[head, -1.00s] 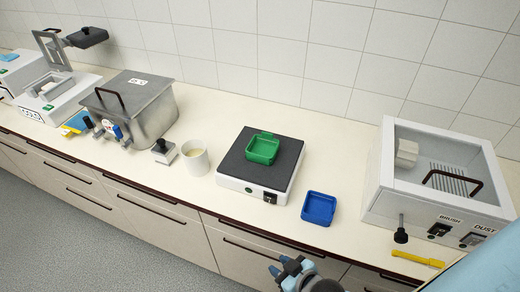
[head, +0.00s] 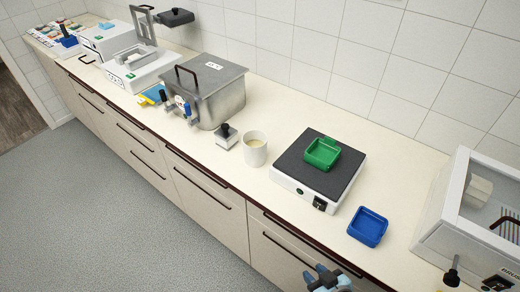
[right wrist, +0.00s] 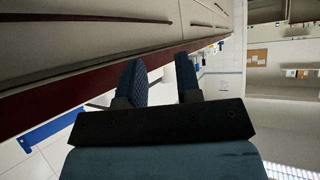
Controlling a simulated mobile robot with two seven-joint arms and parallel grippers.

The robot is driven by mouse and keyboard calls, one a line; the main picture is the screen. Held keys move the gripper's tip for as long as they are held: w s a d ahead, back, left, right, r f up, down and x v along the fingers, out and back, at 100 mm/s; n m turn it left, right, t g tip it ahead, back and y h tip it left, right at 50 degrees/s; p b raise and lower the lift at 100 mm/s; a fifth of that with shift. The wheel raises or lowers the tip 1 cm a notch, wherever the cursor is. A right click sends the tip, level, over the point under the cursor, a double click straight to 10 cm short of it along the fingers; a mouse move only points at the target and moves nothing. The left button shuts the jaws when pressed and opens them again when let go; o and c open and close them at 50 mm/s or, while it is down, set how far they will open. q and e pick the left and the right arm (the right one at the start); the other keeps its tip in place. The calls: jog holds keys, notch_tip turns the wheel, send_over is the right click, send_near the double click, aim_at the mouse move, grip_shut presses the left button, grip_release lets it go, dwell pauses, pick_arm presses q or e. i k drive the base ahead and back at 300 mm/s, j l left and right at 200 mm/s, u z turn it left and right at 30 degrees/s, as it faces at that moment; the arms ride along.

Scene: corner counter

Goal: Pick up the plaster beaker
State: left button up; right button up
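The plaster beaker (head: 254,153) is a white cup with cream-coloured contents. It stands upright on the counter in the head view, between the grey metal tank and the black-topped device. My right gripper (head: 328,278) is at the bottom of the head view, in front of the counter edge and well apart from the beaker. In the right wrist view its two fingers (right wrist: 158,66) stand apart with nothing held between them. I cannot make out the beaker for certain in that view. My left gripper is not in view.
A black-topped device (head: 290,172) carries a green tray (head: 322,153); a blue tray (head: 368,227) lies to its right. A small black-knobbed block (head: 227,138) stands just left of the beaker. The metal tank (head: 222,95) is behind left. Bare counter lies in front of the beaker.

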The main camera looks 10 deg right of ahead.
aim_at(255, 142)
jog(key=i+j, duration=0.7)
jog(key=j, duration=0.25)
jog(key=i+j, duration=0.3)
jog(key=j, duration=0.15)
jog(key=i+j, duration=0.7)
jog(key=j, duration=0.25)
jog(key=i+j, duration=0.35)
jog(key=z, duration=0.45)
jog(key=j+z, duration=0.15)
jog(key=z, duration=0.3)
jog(key=j+z, duration=0.1)
jog(key=z, duration=0.35)
jog(key=j+z, duration=0.1)
jog(key=z, duration=0.8)
jog(key=j, duration=0.1)
